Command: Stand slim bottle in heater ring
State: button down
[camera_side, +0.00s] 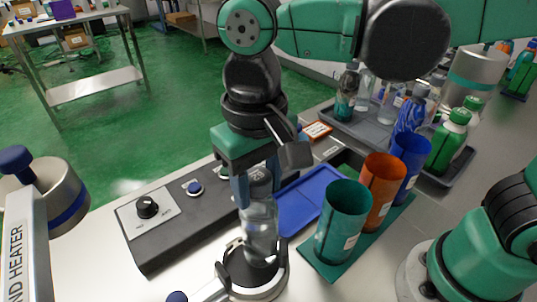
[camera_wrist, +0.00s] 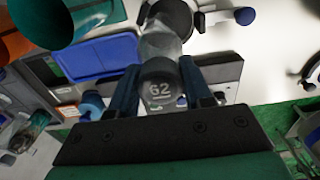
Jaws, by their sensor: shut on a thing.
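The slim clear bottle (camera_side: 261,228) stands about upright below my gripper (camera_side: 257,186), its grey cap end between the fingers. In the wrist view the cap (camera_wrist: 160,88) reads 62, with a finger on each side of it; my gripper (camera_wrist: 160,90) is shut on it. The heater ring (camera_side: 277,286), a metal band around a dark centre with a handle to the lower left, is under the bottle. The bottle's base overlaps the dark centre; I cannot tell whether it touches down. The heater ring also shows beyond the bottle in the wrist view (camera_wrist: 192,20).
A black control box (camera_side: 160,237) with knobs lies left of the bottle. A blue tray (camera_side: 303,199) lies behind it. Green (camera_side: 341,222), orange (camera_side: 381,190) and blue (camera_side: 410,165) sleeves stand on a green mat to the right. Several bottles stand in a grey tray (camera_side: 375,130) behind.

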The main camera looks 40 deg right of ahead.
jog(key=shift+r, duration=2.7)
jog(key=shift+a, duration=0.1)
jog(key=shift+a+f, duration=0.1)
jog(key=shift+a, duration=0.7)
jog(key=shift+f, duration=0.15)
jog(key=shift+f, duration=3.45)
grip_release()
